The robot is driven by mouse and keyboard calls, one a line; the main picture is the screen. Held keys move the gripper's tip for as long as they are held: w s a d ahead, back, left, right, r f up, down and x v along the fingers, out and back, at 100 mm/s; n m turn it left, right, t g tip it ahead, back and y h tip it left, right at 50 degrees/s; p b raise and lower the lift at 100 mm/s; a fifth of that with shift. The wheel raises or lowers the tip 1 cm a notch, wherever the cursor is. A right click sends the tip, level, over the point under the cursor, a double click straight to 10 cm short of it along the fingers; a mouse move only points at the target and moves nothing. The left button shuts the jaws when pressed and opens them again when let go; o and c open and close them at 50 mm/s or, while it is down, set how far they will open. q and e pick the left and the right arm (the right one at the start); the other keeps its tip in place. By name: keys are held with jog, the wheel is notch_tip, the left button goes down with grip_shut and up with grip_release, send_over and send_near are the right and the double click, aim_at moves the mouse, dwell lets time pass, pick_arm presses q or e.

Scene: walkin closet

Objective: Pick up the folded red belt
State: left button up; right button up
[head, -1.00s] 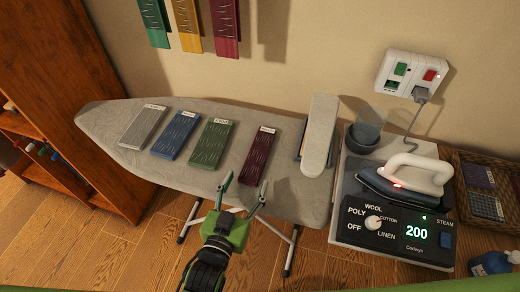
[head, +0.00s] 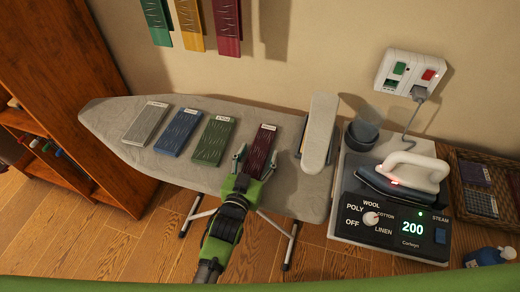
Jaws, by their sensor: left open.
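The folded red belt (head: 262,147) is a dark red, flat strip with a pale label at its far end. It lies on the grey ironing board (head: 108,115), right of a green one. My left gripper (head: 255,161) is open, with its fingers at the near end of the red belt, one on each side. The gripper hides the belt's near end, and I cannot tell whether the fingers touch it. My right gripper is not in view.
Folded green (head: 213,141), blue (head: 178,133) and grey (head: 146,123) strips lie left on the board. A small padded sleeve board (head: 319,130) stands close on the right. Beyond it are an iron (head: 405,170) and its control box (head: 390,222).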

pick_arm(q)
jog(key=shift+c, duration=0.8)
jog(key=c, duration=1)
jog(key=shift+s+a+r, duration=0.1)
